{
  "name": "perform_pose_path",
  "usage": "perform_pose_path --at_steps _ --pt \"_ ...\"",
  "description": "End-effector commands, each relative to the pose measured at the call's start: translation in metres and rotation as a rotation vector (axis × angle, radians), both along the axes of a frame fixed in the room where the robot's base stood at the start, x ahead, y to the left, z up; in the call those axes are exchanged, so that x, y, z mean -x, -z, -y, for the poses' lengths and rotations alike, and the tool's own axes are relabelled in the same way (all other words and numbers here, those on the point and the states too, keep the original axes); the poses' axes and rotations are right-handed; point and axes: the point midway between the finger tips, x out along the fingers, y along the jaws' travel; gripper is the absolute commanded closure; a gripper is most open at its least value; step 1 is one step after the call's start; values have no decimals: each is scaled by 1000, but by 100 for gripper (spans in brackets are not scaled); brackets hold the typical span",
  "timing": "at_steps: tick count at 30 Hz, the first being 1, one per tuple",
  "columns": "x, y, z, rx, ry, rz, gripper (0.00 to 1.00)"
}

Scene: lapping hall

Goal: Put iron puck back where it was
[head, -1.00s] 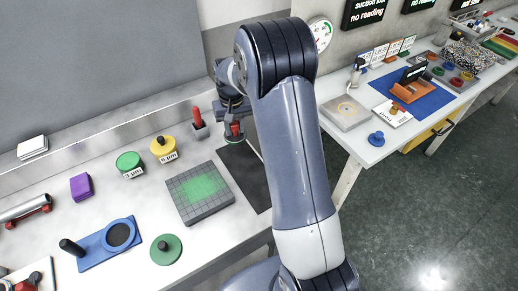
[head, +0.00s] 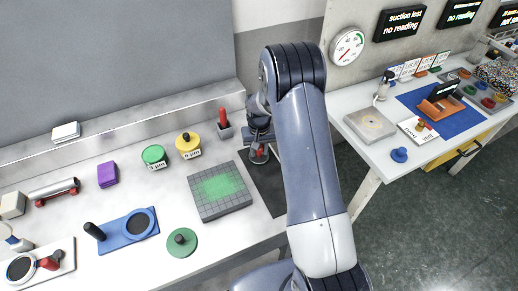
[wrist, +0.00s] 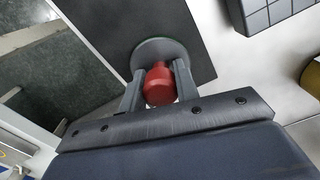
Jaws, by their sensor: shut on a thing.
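My gripper (head: 259,153) is shut on the red knob of the iron puck, a round grey disc with a thin green edge; the knob shows in the wrist view (wrist: 159,84) between the two fingers. The disc (wrist: 160,48) is over the far end of a black mat (head: 268,190) at the right end of the bench. It looks level and very close to the mat; I cannot tell whether it touches. The arm hides part of the mat.
A grey gridded plate (head: 220,192) with a green glow lies left of the mat. A red-handled tool in a grey holder (head: 224,130), yellow (head: 188,145) and green (head: 154,155) pucks stand behind. A green disc (head: 182,243) lies in front. The bench edge is near the mat.

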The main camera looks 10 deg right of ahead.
Motion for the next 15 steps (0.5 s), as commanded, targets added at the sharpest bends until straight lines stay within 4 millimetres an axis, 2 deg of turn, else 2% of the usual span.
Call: perform_pose_path --at_steps 5,6,13,15 --pt "0 4 0 0 0 1 99" --pt "0 3 0 0 0 0 68" --pt "0 3 0 0 0 -1 49" --pt "0 3 0 0 0 -1 48"
